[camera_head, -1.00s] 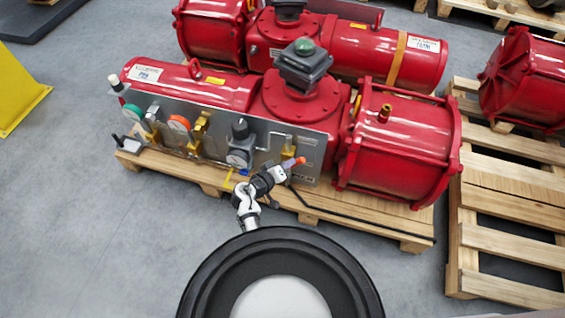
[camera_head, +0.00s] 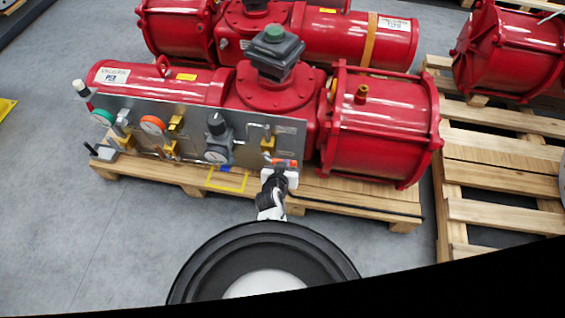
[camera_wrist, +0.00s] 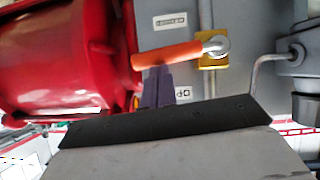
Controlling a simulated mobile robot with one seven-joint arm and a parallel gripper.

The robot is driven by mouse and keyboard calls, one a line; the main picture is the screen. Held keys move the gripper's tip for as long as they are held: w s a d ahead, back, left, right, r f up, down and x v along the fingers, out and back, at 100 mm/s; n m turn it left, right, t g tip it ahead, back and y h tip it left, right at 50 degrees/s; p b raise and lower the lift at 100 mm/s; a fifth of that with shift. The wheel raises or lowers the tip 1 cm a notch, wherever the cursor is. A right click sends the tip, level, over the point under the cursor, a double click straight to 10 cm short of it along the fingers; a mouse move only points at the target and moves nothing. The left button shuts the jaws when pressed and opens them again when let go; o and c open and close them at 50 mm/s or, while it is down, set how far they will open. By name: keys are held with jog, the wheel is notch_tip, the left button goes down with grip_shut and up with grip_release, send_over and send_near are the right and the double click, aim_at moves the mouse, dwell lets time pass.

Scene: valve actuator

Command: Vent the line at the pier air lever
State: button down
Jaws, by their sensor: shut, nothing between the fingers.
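An orange-handled lever (camera_head: 284,162) is at the right end of the grey valve panel (camera_head: 190,128). In the wrist view the orange lever (camera_wrist: 167,55) lies nearly level, its handle pointing left from a round silver pivot on a yellow brass block (camera_wrist: 213,60). My gripper (camera_wrist: 157,78) is shut with nothing held. Its dark purple fingers stand just below the handle in the picture, their tips at or very near it; I cannot tell whether they touch. In the head view my arm reaches to the panel's right end and partly hides the fingers.
A grey pipe (camera_wrist: 262,70) runs right of the lever. Floor in front is clear.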

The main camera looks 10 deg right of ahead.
jog(key=shift+d+f, duration=0.15)
jog(key=shift+f, duration=0.2)
dwell(0.5)
